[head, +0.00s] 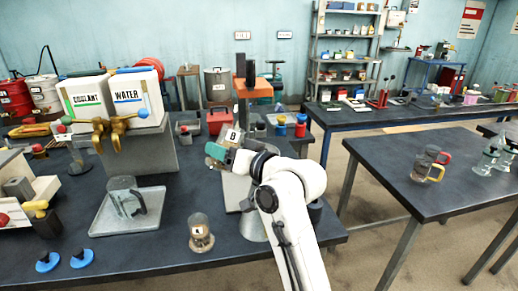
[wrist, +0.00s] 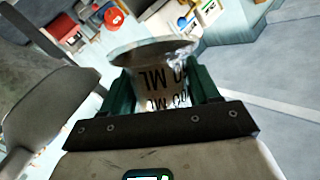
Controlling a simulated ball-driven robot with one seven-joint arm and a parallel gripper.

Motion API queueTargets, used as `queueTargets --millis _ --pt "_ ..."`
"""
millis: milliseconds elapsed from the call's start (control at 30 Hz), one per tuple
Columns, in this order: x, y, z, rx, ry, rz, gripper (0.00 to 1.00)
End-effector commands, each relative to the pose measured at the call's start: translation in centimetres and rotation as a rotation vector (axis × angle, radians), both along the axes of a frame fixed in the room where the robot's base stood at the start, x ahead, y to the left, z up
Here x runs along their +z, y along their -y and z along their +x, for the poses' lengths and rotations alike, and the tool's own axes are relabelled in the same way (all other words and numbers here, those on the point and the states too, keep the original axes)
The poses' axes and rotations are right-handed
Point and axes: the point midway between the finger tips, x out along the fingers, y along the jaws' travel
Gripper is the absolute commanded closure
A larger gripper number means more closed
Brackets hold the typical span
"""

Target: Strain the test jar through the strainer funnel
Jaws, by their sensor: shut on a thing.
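My gripper (head: 217,150) reaches over the bench beside an orange-topped stand (head: 252,88). In the wrist view, its green fingers (wrist: 165,88) are shut on a clear jar (wrist: 160,75) with black "ML" markings, taken here as the test jar. The jar's wide rim faces away from the wrist; its contents cannot be made out. The held jar is hard to separate from the fingers in the head view. A grey rounded shape (wrist: 50,100) lies left of the jar in the wrist view; I cannot tell whether it is the strainer funnel.
A small jar (head: 200,234) with a brownish lower part stands at the bench front. A clear jug (head: 125,198) stands on a tray (head: 100,226). Coolant (head: 84,98) and water (head: 131,93) containers with brass taps stand behind.

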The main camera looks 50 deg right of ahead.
Motion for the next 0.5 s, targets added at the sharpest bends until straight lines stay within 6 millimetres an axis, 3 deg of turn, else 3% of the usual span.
queueTargets --millis 500 --pt "2.3 1.2 -0.2 0.000 0.057 0.332 0.76"
